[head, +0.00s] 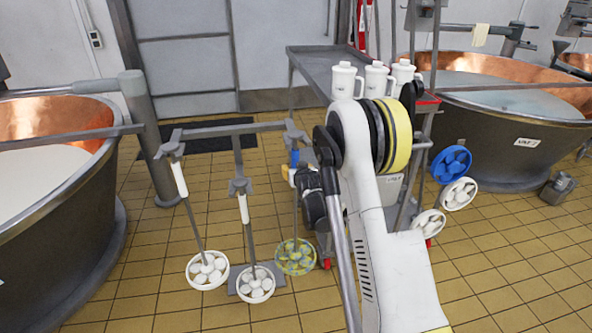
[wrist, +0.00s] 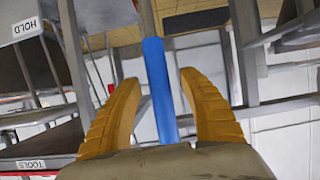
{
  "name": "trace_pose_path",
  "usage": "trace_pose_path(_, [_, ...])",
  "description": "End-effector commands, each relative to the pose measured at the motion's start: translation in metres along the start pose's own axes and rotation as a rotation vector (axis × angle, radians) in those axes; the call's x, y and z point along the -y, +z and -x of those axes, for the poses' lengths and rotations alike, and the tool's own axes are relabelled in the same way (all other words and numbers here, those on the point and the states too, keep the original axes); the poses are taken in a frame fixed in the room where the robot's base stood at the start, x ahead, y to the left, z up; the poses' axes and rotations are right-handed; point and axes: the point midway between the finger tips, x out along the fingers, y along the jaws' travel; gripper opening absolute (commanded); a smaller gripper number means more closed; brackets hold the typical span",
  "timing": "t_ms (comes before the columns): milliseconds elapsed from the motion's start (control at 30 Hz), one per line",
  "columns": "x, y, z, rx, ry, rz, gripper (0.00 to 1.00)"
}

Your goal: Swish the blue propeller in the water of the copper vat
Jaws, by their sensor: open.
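My gripper (wrist: 160,77) is open, its two yellow fingers on either side of a blue handle (wrist: 157,85), with a gap on each side. In the head view my gripper (head: 291,176) is small beside a hanging stirrer with a blue upper part (head: 294,158) and a yellowish, patchy propeller (head: 295,257). A solid blue propeller (head: 452,165) shows at the right, beside the cart. The right copper vat (head: 515,130) holds pale greyish liquid. The left copper vat (head: 60,215) holds whitish liquid.
A grey rack (head: 225,130) carries two white-handled stirrers with white propellers (head: 208,270) at left. A metal cart (head: 320,62) with white jugs (head: 345,82) stands behind my arm. Two more white propellers (head: 459,194) are at right.

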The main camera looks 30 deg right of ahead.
Motion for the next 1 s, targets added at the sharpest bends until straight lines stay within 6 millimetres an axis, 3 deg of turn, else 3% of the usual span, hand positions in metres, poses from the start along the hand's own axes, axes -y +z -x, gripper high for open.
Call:
trace_pose_path(167, [0.000, 0.000, 0.000, 0.000, 0.000, 0.000, 0.49])
trace_pose_path(333, [0.000, 0.000, 0.000, 0.000, 0.000, 0.000, 0.00])
trace_pose_path(1000, [0.000, -0.013, 0.005, -0.002, 0.000, 0.000, 0.00])
